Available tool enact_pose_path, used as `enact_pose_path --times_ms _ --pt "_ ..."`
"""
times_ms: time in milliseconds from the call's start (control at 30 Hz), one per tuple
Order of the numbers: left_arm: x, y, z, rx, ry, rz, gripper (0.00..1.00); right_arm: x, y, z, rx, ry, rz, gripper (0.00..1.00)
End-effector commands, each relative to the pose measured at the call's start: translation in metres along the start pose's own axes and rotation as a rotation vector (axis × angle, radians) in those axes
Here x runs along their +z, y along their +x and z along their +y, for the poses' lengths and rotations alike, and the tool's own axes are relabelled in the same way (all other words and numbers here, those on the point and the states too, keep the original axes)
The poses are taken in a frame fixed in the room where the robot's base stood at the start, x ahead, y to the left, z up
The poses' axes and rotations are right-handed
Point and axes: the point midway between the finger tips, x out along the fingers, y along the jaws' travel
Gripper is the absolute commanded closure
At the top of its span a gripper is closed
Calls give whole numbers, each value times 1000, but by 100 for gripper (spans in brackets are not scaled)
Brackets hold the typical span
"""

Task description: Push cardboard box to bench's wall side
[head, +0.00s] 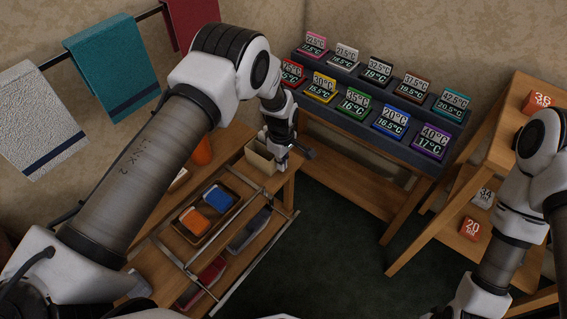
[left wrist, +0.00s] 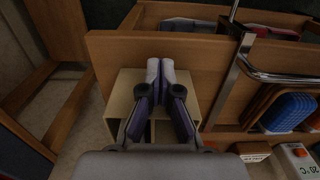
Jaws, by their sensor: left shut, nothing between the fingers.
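The cardboard box (head: 260,152) is pale beige and stands at the right end of the wooden bench (head: 236,150). In the left wrist view the box (left wrist: 123,98) lies under and around my fingers, which hide its middle. My left gripper (head: 283,168) is shut and empty, with its fingertips at the box's right side in the head view. In the left wrist view the shut left gripper (left wrist: 160,68) points over the box; I cannot tell whether it touches it. My right gripper is not in view; only the right arm shows.
A wooden tray (head: 183,236) with an orange and a blue block sits on the bench. A metal rail (head: 178,268) runs along its front. A dark shelf with several temperature signs (head: 355,103) stands at the back, and a wooden rack (head: 480,160) at right. Dark floor between is clear.

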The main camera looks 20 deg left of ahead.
Motion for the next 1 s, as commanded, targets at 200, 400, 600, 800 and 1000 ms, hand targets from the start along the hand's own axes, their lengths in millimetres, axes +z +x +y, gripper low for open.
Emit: enact_pose_path --times_ms 200,400,600,800,1000 --pt "-23 2 1 2 -4 0 100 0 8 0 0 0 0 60" --pt "-81 4 1 4 -6 0 100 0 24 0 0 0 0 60" --pt "-130 3 1 3 -3 0 100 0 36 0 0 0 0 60" --pt "-144 0 0 1 0 0 100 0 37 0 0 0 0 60" --pt "-143 0 0 0 0 0 100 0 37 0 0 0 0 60"
